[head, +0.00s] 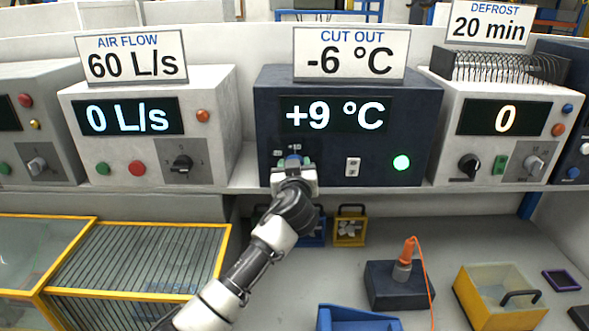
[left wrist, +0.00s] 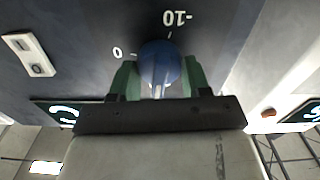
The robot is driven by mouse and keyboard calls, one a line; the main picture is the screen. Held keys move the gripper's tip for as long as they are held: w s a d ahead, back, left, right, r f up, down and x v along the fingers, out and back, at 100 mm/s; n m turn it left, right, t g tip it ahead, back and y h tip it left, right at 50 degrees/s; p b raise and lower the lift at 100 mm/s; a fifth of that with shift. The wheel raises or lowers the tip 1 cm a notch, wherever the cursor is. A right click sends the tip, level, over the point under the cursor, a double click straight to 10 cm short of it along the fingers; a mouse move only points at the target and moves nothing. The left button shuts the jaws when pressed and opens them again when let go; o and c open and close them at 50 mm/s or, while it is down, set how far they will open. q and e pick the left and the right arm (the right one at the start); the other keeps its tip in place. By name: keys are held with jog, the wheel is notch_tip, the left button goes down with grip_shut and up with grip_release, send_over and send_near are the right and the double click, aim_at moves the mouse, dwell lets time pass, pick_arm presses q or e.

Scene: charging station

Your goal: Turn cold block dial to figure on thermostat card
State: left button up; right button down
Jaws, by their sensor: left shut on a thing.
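The dark blue cold block unit (head: 420,110) stands in the middle of the shelf in the head view. Its display (head: 334,115) reads +9 °C. The thermostat card (head: 350,55) on top reads CUT OUT -6 °C. My left gripper (head: 293,165) is at the lower left of the unit's front. In the left wrist view its green fingers (left wrist: 160,78) are shut on the blue dial (left wrist: 160,62), one on each side. Scale marks 0 and -10 show beside the dial. My right gripper is not in view.
A white rocker switch (head: 352,167) and a lit green lamp (head: 401,162) sit right of the dial. The air flow unit (head: 220,110) stands to the left, the defrost unit (head: 445,125) to the right. Below are a yellow bin (head: 500,300) and an orange-handled tool (head: 408,255).

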pick_arm(q)
jog(key=m, duration=0.3)
jog(key=shift+d+f+m+b, duration=0.1)
jog(key=shift+m+b, duration=0.2)
jog(key=shift+b, duration=0.05)
jog(key=m, duration=0.3)
jog(key=shift+m, duration=0.3)
jog(key=m+p, duration=0.1)
jog(key=m, duration=0.2)
jog(key=shift+d+m, duration=0.1)
jog(key=shift+m, duration=0.2)
jog(key=m+p, duration=0.1)
jog(key=m, duration=0.2)
jog(key=shift+m, duration=0.3)
jog(key=m+p, duration=0.1)
jog(key=m, duration=0.2)
jog(key=shift+f+m+p, duration=0.1)
jog(key=shift+m+p, duration=0.2)
jog(key=shift+p, duration=0.05)
jog(key=m+p, duration=0.2)
jog(key=m, duration=0.2)
jog(key=shift+m, duration=0.3)
jog(key=m+p, duration=0.3)
jog(key=m, duration=0.1)
jog(key=shift+f, duration=0.15)
jog(key=shift+f+m+p, duration=0.15)
jog(key=shift+m+p, duration=0.7)
jog(key=shift+m, duration=1.15)
